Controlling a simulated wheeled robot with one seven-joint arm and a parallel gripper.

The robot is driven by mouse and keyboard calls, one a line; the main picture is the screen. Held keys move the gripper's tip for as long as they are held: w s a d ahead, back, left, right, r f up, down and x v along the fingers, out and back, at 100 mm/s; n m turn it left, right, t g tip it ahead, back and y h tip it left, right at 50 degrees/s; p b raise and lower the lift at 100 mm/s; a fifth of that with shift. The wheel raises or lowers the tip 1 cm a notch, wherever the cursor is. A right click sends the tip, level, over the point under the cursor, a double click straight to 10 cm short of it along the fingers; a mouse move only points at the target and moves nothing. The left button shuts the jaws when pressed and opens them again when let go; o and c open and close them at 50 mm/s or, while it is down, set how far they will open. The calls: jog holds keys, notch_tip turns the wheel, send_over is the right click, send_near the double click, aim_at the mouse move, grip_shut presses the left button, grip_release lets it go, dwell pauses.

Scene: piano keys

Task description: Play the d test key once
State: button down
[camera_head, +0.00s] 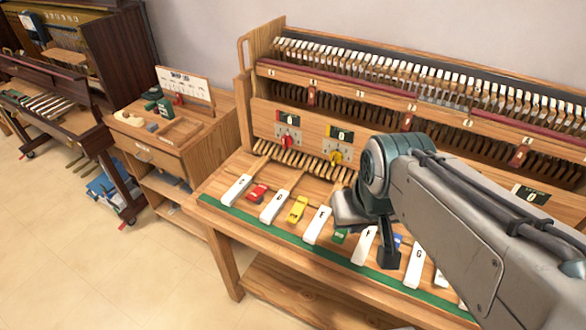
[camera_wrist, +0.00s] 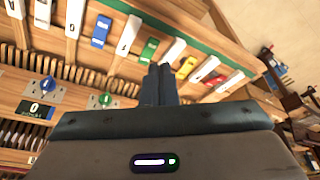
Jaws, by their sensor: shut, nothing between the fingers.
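The d test key (camera_head: 275,206) is a white key, second from the left in the front row of keys. It lies between the red key (camera_head: 257,193) and the yellow key (camera_head: 298,209). In the wrist view it looks like the white key (camera_wrist: 201,72) right of the fingers. My gripper (camera_wrist: 160,70) is shut and empty. Its dark fingertips appear over the row near the green key (camera_wrist: 149,50) and the white key beside it, to the right of the d key in the head view.
More white keys and a blue key (camera_head: 397,241) run to the right, partly behind my arm. A green strip (camera_head: 270,228) edges the bench front. Red (camera_head: 287,141) and yellow (camera_head: 336,156) knobs stand behind the keys. A side cabinet (camera_head: 190,140) is at left.

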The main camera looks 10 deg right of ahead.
dwell(0.3)
jog(key=n+g+b, duration=0.3)
jog(key=n+b, duration=0.4)
jog(key=n, duration=2.2)
send_over(269, 211)
notch_tip(269, 211, down, 8)
jog(key=shift+w+f, duration=0.15)
jog(key=shift+f, duration=0.1)
notch_tip(269, 211, down, 14)
jog(key=shift+r+p, duration=0.1)
jog(key=shift+p, duration=0.35)
